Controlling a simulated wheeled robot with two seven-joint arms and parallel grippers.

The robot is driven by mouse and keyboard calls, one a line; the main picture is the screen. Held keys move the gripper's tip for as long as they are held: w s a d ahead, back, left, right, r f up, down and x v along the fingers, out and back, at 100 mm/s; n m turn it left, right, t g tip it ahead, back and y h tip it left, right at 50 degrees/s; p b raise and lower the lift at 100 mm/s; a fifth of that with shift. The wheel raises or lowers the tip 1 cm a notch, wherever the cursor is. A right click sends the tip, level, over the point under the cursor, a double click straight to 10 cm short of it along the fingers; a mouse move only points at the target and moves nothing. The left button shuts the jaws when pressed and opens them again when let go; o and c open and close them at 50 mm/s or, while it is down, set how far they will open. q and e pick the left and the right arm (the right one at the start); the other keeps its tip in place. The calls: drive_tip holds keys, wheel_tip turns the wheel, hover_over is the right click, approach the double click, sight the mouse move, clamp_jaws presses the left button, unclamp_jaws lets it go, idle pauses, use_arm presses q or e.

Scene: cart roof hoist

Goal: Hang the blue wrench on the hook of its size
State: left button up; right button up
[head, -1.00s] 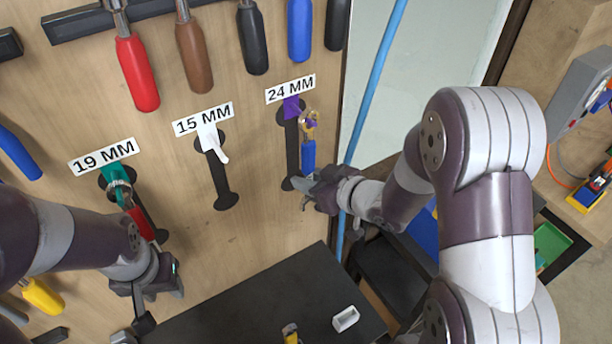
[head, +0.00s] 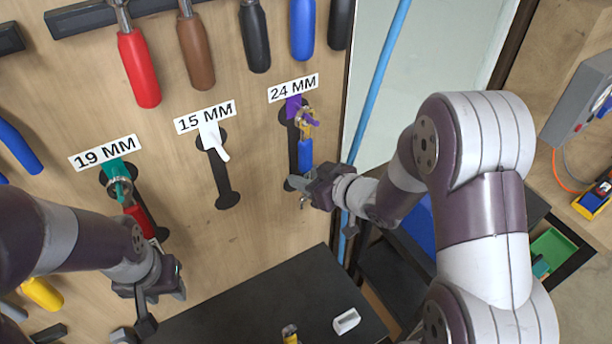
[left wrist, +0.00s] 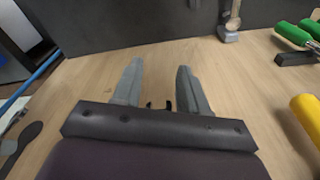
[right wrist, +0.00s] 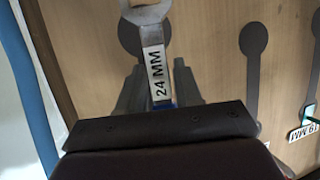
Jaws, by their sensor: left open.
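The blue wrench has a blue handle (head: 305,152) and a metal ring end up by the purple hook (head: 294,106) under the 24 MM label. Its shank (right wrist: 157,75) reads 24 MM in the right wrist view. The purple hook tip overlaps the ring in the head view; I cannot tell if the ring is around it. My right gripper (head: 300,191) is shut on the lower handle, which its fingers and palm partly hide. The right fingers also show in the right wrist view (right wrist: 160,92). My left gripper (head: 165,295) is open and empty at lower left; its fingers show in the left wrist view (left wrist: 158,75).
The white 15 MM hook (head: 211,137) is empty. A red-handled wrench (head: 137,217) hangs at the teal 19 MM hook (head: 115,171). Several handled tools hang above. A black surface (head: 270,300) with a small white box (head: 346,321) lies below. A blue pole (head: 374,85) stands right of the board.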

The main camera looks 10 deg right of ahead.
drive_tip(key=shift+o, duration=1.3)
drive_tip(key=shift+s+d+r, duration=0.1)
drive_tip(key=shift+s, duration=0.05)
drive_tip(key=b+v, duration=0.1)
drive_tip(key=v, duration=1.2)
drive_tip(key=d+f+m+g+h+b, duration=0.15)
drive_tip(key=d+f+m+h, duration=0.25)
drive_tip(key=d+f+h, duration=0.4)
drive_tip(key=s+d+f+m+g+h+b, duration=0.2)
drive_tip(key=s+d+f+g, duration=0.1)
drive_tip(key=s+a+f+g+y+b, duration=0.2)
drive_tip(key=s+a+f+g+b, duration=0.3)
drive_tip(key=a, duration=0.5)
wheel_tip(320, 180, down, 3)
drive_tip(key=shift+s+a+r+m, duration=0.15)
drive_tip(key=shift+s+r+m, duration=0.15)
drive_tip(key=shift+m, duration=0.1)
